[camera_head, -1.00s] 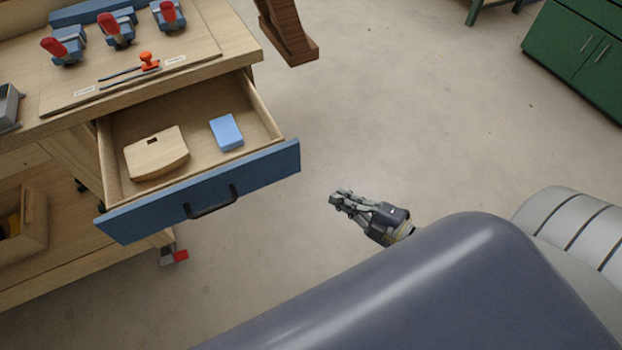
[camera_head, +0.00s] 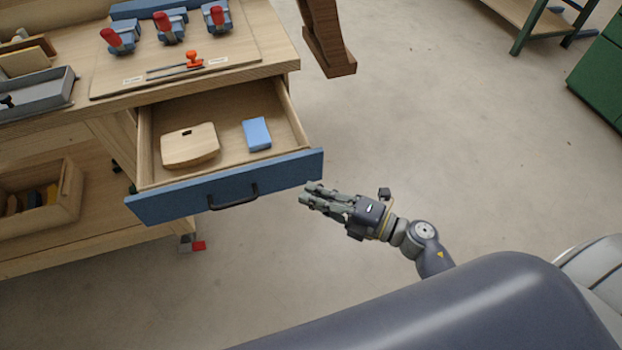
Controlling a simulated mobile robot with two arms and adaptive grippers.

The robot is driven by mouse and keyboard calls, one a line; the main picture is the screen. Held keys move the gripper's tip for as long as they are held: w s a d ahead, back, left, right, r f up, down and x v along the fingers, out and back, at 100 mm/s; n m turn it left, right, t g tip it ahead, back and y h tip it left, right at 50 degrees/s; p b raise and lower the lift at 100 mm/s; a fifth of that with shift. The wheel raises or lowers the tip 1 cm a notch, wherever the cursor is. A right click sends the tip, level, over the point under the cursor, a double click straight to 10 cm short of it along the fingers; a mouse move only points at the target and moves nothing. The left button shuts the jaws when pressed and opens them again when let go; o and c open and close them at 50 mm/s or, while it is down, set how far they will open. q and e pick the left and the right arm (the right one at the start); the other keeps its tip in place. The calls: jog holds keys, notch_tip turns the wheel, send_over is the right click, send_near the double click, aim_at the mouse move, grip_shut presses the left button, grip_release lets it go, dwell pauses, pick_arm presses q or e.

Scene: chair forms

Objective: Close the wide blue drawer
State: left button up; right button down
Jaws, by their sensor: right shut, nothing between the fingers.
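The wide blue drawer (camera_head: 290,171) stands pulled out from under the workbench top. Its blue front has a dark bar handle (camera_head: 233,198) near the middle. Inside lie a light wooden piece (camera_head: 189,146) with a small slot and a blue block (camera_head: 257,134). My right gripper (camera_head: 306,193) is shut and empty. Its fingertips are close to the right end of the drawer front, on its outer side; I cannot tell whether they touch it. My left gripper is not in view.
The workbench (camera_head: 270,52) carries several blue clamps with red handles, an orange-handled tool (camera_head: 194,59) and a grey tray (camera_head: 38,97). A wooden bin (camera_head: 65,205) sits on the lower shelf. A brown wooden post (camera_head: 328,40) stands behind. Open floor lies to the right.

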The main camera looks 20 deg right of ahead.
jog(key=shift+w+d, duration=0.15)
jog(key=shift+w, duration=1.4)
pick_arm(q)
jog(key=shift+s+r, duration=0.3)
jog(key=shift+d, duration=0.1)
pick_arm(e)
jog(key=shift+w, duration=0.1)
